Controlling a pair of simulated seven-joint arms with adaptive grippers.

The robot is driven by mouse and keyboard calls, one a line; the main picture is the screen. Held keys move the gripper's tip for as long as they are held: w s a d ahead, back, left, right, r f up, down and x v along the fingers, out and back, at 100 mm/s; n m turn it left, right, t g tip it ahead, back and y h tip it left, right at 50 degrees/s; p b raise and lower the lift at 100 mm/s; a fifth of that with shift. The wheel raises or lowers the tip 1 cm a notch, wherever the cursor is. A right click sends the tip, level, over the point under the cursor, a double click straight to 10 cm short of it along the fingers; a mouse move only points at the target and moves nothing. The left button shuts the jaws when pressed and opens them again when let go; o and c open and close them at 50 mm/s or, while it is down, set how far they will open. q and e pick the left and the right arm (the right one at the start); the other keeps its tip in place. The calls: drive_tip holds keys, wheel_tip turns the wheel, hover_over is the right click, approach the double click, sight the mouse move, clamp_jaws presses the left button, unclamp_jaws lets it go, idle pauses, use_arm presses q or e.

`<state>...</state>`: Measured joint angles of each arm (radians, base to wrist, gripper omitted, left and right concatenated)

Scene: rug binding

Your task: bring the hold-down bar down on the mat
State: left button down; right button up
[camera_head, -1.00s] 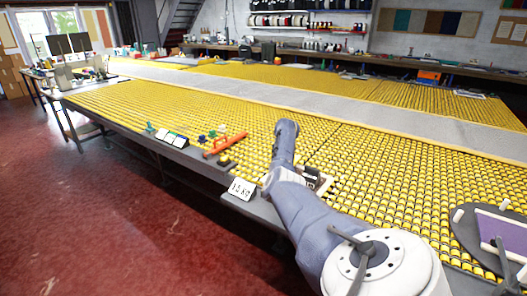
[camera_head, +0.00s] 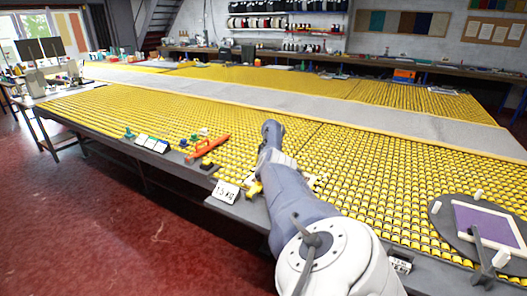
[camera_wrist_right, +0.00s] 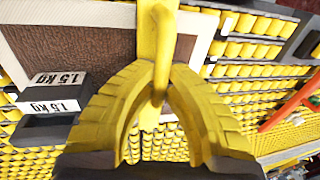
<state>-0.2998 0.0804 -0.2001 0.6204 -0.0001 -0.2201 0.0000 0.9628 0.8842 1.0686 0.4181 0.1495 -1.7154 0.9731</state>
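In the right wrist view, a brown mat (camera_wrist_right: 75,45) with a pale border lies on the yellow rollers at upper left. The yellow hold-down bar (camera_wrist_right: 147,30) runs up the middle of the picture, above the mat's right part, with a curved yellow handle. I cannot tell whether the bar touches the mat. My right gripper (camera_wrist_right: 160,72) has its ridged yellow fingers closed at the tips around this handle. In the head view, my right forearm hides most of the mat and bar; some yellow shows beside the wrist (camera_head: 253,188). My left gripper is out of view.
A dark 1.5 kg weight (camera_wrist_right: 52,105) sits beside the mat. In the head view, a white label card (camera_head: 227,192), an orange tool (camera_head: 207,149) and small blocks line the table's front edge. A purple panel (camera_head: 487,226) on a round grey plate lies right.

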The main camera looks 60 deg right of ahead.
drive_tip(key=o, duration=0.5)
drive_tip(key=shift+r, duration=0.1)
drive_tip(key=shift+v, duration=5.95)
